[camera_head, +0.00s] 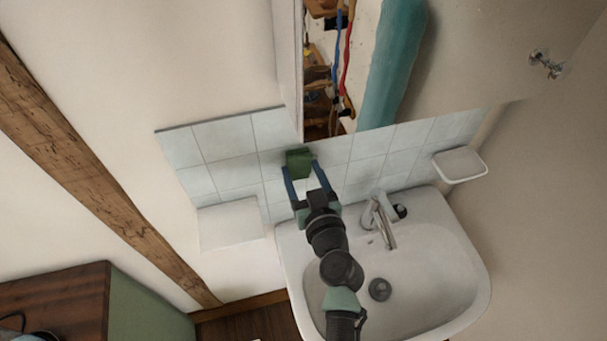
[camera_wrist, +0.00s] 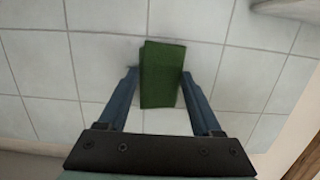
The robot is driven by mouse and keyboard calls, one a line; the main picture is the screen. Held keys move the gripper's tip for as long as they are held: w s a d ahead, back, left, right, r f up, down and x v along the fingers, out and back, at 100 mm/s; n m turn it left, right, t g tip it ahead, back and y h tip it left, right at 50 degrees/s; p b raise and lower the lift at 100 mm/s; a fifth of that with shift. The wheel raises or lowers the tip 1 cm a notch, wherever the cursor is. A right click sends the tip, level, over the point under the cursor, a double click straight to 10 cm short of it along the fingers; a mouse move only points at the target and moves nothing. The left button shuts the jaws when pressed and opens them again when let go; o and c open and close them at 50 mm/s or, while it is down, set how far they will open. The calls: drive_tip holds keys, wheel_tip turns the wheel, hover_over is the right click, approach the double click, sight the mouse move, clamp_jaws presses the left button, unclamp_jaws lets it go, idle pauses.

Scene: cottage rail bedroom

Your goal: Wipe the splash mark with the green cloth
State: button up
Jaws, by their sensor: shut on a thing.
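The green cloth (camera_head: 299,161) is a small dark green block-like pad against the pale blue wall tiles, just left of the mirror's lower corner. My gripper (camera_head: 302,170) is shut on it, with one blue finger on either side. In the wrist view the cloth (camera_wrist: 162,75) sits between the fingertips of my gripper (camera_wrist: 160,80), in front of the tiles. I cannot tell whether the cloth touches the tiles. I cannot make out the splash mark in either view; the cloth or fingers may hide it.
The white washbasin (camera_head: 455,285) with its tap (camera_head: 383,222) lies below my arm. A mirror (camera_head: 460,60) hangs above the tiles (camera_head: 225,140). A white soap dish (camera_head: 460,165) is to the right, and a white ledge (camera_head: 230,225) is to the left.

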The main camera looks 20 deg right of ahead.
sight(317, 156)
drive_tip(key=shift+d, duration=0.1)
drive_tip(key=shift+d+f+b, duration=0.1)
drive_tip(key=shift+d+b, duration=0.6)
drive_tip(key=shift+d, duration=0.05)
drive_tip(key=shift+d+b, duration=1)
drive_tip(key=shift+d, duration=0.15)
drive_tip(key=shift+w+a+r+p, duration=0.1)
drive_tip(key=shift+a+r+p, duration=0.1)
drive_tip(key=shift+a, duration=0.9)
drive_tip(key=shift+w+a+r+p, duration=0.1)
drive_tip(key=shift+a+p, duration=0.1)
drive_tip(key=shift+a, duration=0.85)
drive_tip(key=shift+r, duration=0.35)
drive_tip(key=shift+s+d+b, duration=0.15)
drive_tip(key=shift+d+b, duration=1.45)
drive_tip(key=shift+d, duration=0.6)
drive_tip(key=shift+f, duration=0.1)
